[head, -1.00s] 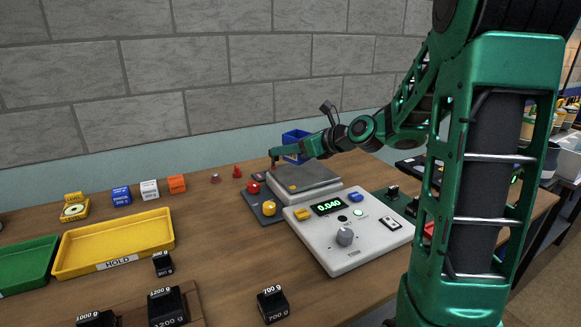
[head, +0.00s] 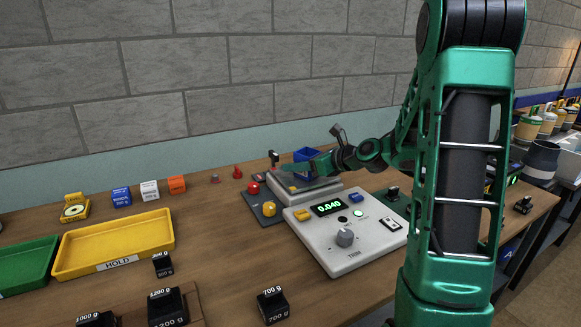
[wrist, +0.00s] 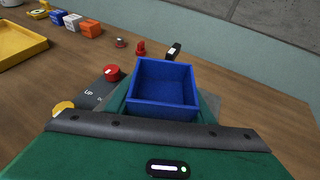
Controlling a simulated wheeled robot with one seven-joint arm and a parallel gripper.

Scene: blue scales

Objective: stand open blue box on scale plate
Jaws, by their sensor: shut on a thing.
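The open blue box (head: 304,154) is at the far side of the scale in the head view, partly hidden by my green gripper (head: 304,166). My gripper is shut on the box. In the wrist view the box (wrist: 163,84) is upright, its open top showing an empty inside. The grey scale plate (head: 325,188) lies below my gripper, partly covered by it. I cannot tell whether the box bottom touches the plate. The scale's display (head: 329,207) reads 0.040.
A red knob (head: 253,188) and a yellow knob (head: 269,209) stand left of the plate. A black-topped post (head: 273,158) rises behind it. A yellow tray (head: 115,247), small colored blocks and several black weights stand to the left and front. Wood between them is bare.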

